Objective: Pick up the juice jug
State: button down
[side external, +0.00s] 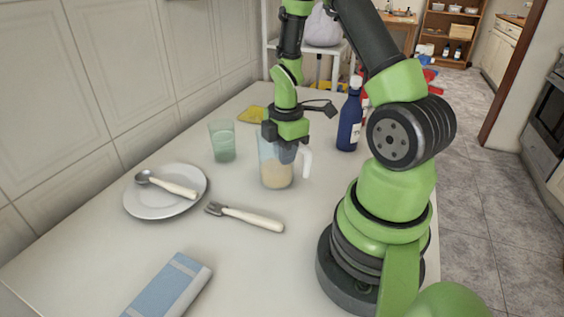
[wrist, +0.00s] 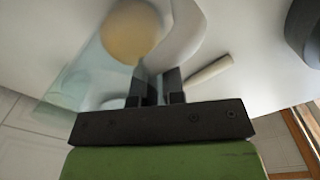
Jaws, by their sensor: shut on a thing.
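The juice jug (side external: 275,172) is a clear container with a white handle and pale yellow-orange juice in its lower part. It stands upright in the side view, at the middle of the white counter; whether its base touches the counter is hard to tell. My gripper (side external: 290,152) is at the jug's upper part from above, shut on its rim or wall. In the wrist view, the jug (wrist: 130,35) shows blurred, with the round yellowish juice and the white handle beside it. My gripper's dark fingers (wrist: 158,85) are close together at the jug's wall. The exact contact is partly hidden.
A greenish glass (side external: 222,142) stands left of the jug. A blue bottle (side external: 349,122) stands to the right, behind. A plate (side external: 140,205) with a spoon (side external: 165,185), a fork (side external: 250,218) and a blue-and-white box (side external: 168,287) lie nearer. A yellow cloth (side external: 251,115) lies behind.

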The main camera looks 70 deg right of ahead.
aim_at(285, 173)
notch_tip(285, 173, up, 10)
dwell(0.7)
jog(key=shift+r, duration=0.1)
dwell(1.1)
